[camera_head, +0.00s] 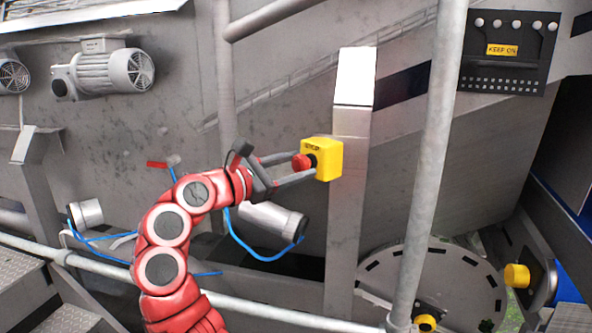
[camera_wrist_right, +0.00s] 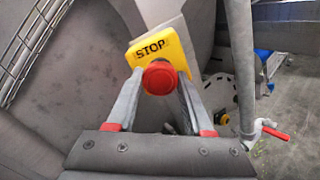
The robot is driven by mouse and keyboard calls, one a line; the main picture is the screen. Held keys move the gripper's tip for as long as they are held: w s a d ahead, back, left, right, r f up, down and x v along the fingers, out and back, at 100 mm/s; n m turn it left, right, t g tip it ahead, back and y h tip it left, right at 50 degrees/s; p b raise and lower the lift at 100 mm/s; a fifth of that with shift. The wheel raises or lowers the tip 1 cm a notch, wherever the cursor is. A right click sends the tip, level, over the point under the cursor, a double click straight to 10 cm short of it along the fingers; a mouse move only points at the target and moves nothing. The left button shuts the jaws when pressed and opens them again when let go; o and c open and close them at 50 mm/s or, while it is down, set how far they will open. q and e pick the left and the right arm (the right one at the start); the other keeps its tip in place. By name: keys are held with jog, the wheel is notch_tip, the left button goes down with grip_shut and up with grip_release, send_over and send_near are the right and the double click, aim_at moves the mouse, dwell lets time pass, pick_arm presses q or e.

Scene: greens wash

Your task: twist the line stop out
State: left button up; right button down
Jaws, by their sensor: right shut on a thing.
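The line stop is a yellow box (camera_head: 328,160) with a red round button (camera_head: 301,162), fixed on the side of a grey post. In the right wrist view the box (camera_wrist_right: 150,46) carries the word STOP and its red button (camera_wrist_right: 159,77) faces me. My right gripper (camera_head: 300,166) reaches in from the left, its fingers on either side of the button, shut on it. In the wrist view the right gripper (camera_wrist_right: 159,85) has its two fingers flanking the button. Whether the button is pressed in or out cannot be told. My left gripper is not in view.
The grey post (camera_head: 350,130) stands behind the box. A pale railing pole (camera_head: 432,150) rises just right of it. A lower rail (camera_head: 270,308) crosses the front. A motor (camera_head: 105,70) and a black control panel (camera_head: 508,50) are at the back.

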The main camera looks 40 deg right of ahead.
jog(key=shift+c, duration=1.6)
grip_release()
jog(key=s+a+b, duration=0.1)
jog(key=a+b, duration=0.3)
jog(key=a, duration=1.3)
jog(key=shift+s+a, duration=0.25)
jog(key=shift+s, duration=0.05)
